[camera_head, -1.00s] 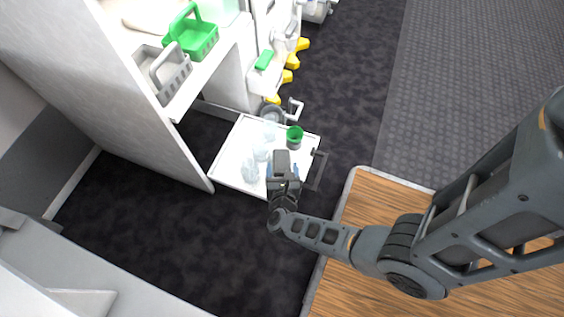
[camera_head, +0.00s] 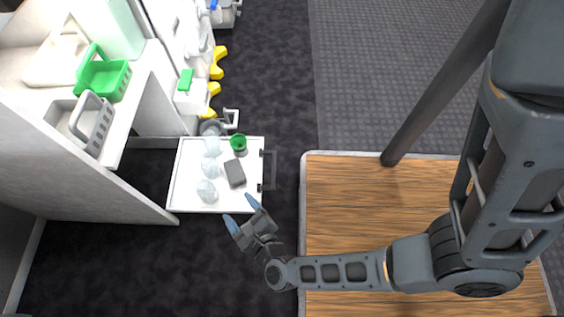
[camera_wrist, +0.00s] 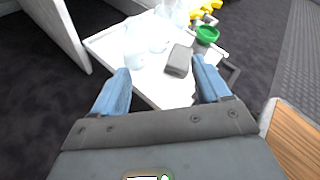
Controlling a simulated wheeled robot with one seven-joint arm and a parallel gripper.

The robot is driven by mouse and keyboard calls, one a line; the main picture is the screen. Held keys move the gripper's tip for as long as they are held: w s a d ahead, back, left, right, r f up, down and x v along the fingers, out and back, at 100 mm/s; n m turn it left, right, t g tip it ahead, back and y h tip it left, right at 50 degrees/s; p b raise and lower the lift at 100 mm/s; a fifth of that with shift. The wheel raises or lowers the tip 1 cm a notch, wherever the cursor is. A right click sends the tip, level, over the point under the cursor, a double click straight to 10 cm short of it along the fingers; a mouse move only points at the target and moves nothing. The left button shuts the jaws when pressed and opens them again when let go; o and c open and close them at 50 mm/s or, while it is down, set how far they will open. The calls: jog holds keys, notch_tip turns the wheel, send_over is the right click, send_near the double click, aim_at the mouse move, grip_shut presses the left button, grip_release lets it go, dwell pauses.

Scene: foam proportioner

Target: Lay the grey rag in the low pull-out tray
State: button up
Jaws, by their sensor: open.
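The grey rag (camera_head: 235,173) is a small dark grey folded slab. It lies flat on the right part of the white floor of the low pull-out tray (camera_head: 184,192), and nothing holds it. In the wrist view the rag (camera_wrist: 179,60) lies ahead of the fingertips on the tray (camera_wrist: 151,84). My gripper (camera_head: 241,212), with blue fingers, is open and empty. It is just off the tray's near edge, apart from the rag. The wrist view shows my gripper's (camera_wrist: 160,67) fingers spread wide.
Clear rounded items (camera_head: 207,191) stand left of the rag, and a green cup (camera_head: 238,144) stands behind it. A dark handle (camera_head: 270,170) is on the tray's right side. Green (camera_head: 103,80) and grey (camera_head: 85,121) baskets sit on the shelf. A wooden surface (camera_head: 350,205) lies right.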

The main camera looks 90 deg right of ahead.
jog(key=s+a+r+m+t+y, duration=0.1)
jog(key=s+r+m+t+y, duration=0.1)
jog(key=r+m, duration=0.7)
jog(key=s+a+r+m+t+y, duration=0.1)
jog(key=s+r+m+y, duration=0.4)
jog(key=r+m, duration=0.5)
jog(key=s+a+r+m+t+y, duration=0.1)
jog(key=s+r+m+y, duration=0.3)
jog(key=r+m, duration=0.6)
notch_tip(320, 180, up, 6)
jog(key=shift+s+a+f+t, duration=0.2)
jog(key=shift+s+t, duration=0.25)
jog(key=shift+t, duration=0.45)
jog(key=shift+m, duration=0.3)
